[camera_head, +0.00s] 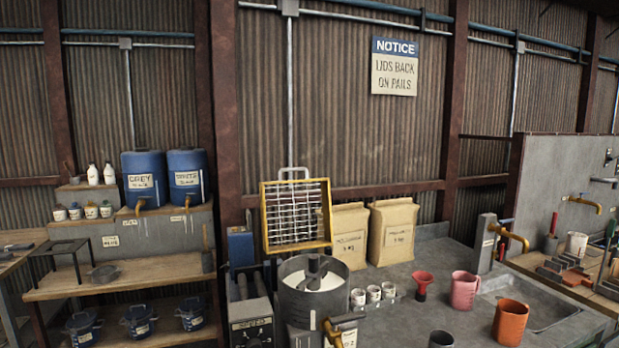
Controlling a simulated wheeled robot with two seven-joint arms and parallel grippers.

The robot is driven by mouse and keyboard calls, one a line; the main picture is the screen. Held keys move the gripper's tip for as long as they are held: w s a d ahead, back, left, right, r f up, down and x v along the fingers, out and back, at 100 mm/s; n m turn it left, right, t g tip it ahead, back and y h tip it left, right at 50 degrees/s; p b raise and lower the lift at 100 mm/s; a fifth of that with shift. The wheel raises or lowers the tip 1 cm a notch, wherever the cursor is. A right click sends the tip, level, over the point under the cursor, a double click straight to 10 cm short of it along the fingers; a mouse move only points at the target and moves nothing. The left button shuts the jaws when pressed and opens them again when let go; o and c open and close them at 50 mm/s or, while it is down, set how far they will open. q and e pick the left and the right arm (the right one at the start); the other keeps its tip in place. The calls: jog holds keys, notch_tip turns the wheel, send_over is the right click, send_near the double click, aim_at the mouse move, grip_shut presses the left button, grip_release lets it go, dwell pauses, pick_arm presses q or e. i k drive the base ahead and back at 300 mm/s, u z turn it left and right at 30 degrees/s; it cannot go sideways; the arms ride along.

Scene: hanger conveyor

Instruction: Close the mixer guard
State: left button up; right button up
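The mixer guard (296,216) is a yellow frame with a metal grid and a grey handle (293,173) on its top edge. It stands raised, close to upright, behind the mixer bowl (312,301). The round grey bowl is open at the top, with a mixing shaft and pale contents showing inside. A control box (252,325) marked "SPEED" is at the bowl's left. Neither of my grippers shows in the head view.
Two paper sacks (393,232) stand right of the guard. Several small white cups (374,293), a red funnel (423,283), a pink jug (465,290) and an orange jug (509,322) stand on the grey counter. A brass tap (510,237) overhangs the sink (535,300).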

aim_at(328, 231)
jog(key=k, duration=0.95)
jog(key=z, duration=0.9)
jog(key=i, duration=2.4)
jog(key=u, duration=2.45)
